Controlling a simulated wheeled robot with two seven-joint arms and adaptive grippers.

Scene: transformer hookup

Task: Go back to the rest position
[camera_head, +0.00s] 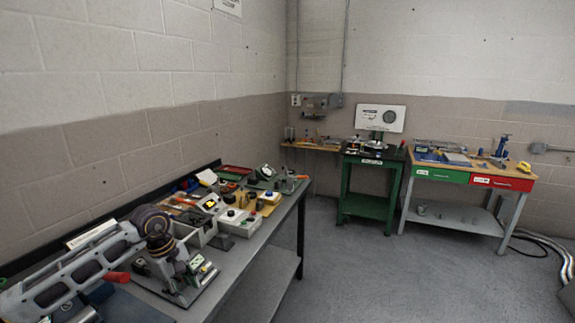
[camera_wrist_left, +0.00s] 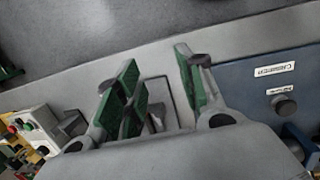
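My left arm comes in from the left in the head view and reaches over the near end of the long grey bench (camera_head: 240,262). My left gripper (camera_head: 188,272) is at the end of this arm, above the bench top; its fingers are hard to make out there. In the left wrist view the left gripper (camera_wrist_left: 160,78) has its green-padded fingers spread apart. Nothing is seen held between them. A small grey part lies behind the gap, partly hidden by the fingers. My right gripper is in neither view.
Several instruments, such as a white box (camera_head: 238,222), crowd the bench along the wall. A green stand (camera_head: 368,206) and a workbench (camera_head: 455,217) stand farther back. The floor (camera_head: 345,275) between is clear.

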